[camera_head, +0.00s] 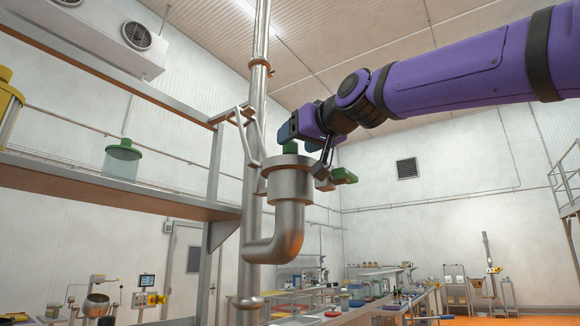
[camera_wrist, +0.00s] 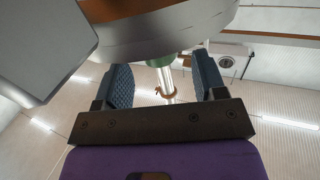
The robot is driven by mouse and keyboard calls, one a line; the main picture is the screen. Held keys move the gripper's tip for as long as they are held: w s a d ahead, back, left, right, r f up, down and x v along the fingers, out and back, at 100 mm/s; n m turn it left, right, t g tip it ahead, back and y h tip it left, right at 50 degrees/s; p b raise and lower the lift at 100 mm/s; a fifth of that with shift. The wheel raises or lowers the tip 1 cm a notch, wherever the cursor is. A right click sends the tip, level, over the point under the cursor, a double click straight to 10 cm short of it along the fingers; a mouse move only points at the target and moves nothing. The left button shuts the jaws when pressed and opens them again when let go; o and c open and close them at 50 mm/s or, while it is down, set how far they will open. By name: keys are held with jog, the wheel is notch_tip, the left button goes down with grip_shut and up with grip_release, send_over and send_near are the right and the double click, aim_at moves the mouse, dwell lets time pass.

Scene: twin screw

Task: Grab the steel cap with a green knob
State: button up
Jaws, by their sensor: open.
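The steel cap (camera_head: 290,161) sits on top of an upturned steel pipe elbow (camera_head: 285,235). Its green knob (camera_head: 291,147) stands on top, partly hidden by my gripper (camera_head: 300,128). My gripper reaches in from the right, just above the cap. In the wrist view, my gripper (camera_wrist: 163,78) has its two dark ribbed fingers spread apart. The green knob (camera_wrist: 159,61) shows between them, with the broad round steel cap (camera_wrist: 170,32) beyond it. I cannot tell whether either finger touches the knob.
A green-ended handle (camera_head: 343,177) juts out right of the cap, close under my wrist. A steel vertical pipe (camera_head: 256,110) rises just left of it. A shelf (camera_head: 110,185) holding a green-lidded jar (camera_head: 122,162) is at left. Grey block (camera_wrist: 40,50) fills the wrist view's upper left.

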jog(key=shift+x, duration=0.8)
grip_shut()
jog(key=shift+r, duration=0.1)
